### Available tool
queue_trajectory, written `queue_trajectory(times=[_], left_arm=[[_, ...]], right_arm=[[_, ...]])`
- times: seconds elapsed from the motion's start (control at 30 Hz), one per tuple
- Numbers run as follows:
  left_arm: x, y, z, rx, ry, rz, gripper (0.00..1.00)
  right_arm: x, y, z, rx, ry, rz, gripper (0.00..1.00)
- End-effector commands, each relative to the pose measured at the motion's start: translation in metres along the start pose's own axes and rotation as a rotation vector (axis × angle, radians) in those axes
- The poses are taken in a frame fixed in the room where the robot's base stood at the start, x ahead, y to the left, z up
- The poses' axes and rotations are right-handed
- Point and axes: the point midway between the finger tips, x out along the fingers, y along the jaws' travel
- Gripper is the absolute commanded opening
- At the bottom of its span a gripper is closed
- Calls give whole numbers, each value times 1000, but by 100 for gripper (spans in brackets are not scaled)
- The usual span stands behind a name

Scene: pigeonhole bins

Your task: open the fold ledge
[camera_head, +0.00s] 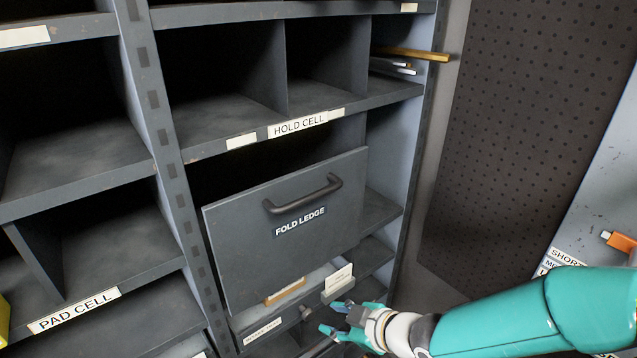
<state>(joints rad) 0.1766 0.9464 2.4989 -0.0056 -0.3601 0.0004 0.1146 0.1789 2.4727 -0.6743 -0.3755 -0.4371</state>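The fold ledge (260,250) is a grey panel labelled "FOLD LEDGE" in the middle of the pigeonhole unit. It stands close to upright, with a dark gap above its top edge; I cannot tell how far it leans. Its dark bar handle (303,196) is near the top and nothing touches it. My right gripper (333,317) is below and to the right of the panel, apart from the handle. Its teal fingertips are spread and I see nothing between them. My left gripper is not in view.
The shelf labelled "HOLD CELL" (298,125) runs above the ledge. Yellow and grey sticks (413,54) jut from the upper right bin. A small card (338,279) stands below the panel. A perforated dark panel (530,130) is at right.

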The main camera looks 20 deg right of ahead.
Motion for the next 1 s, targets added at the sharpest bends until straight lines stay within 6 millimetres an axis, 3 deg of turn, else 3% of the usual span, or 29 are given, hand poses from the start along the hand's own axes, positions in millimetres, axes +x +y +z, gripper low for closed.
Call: queue_trajectory(times=[0.03, 0.2, 0.3, 0.43, 0.53, 0.67, 1.0], left_arm=[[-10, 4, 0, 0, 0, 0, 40], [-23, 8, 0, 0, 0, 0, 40], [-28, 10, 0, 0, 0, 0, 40], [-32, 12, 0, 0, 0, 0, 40], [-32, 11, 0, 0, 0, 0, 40], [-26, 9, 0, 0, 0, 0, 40], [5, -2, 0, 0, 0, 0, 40]], right_arm=[[-33, 25, -33, -147, 56, 66, 39], [-121, 66, -103, -620, 145, 254, 39], [-162, 75, -128, -829, 153, 344, 39], [-196, 80, -146, -1002, 143, 419, 39], [-205, 81, -151, -1062, 137, 444, 39], [-199, 82, -154, -1083, 137, 449, 39], [-141, 98, -171, -1075, 139, 446, 39]])
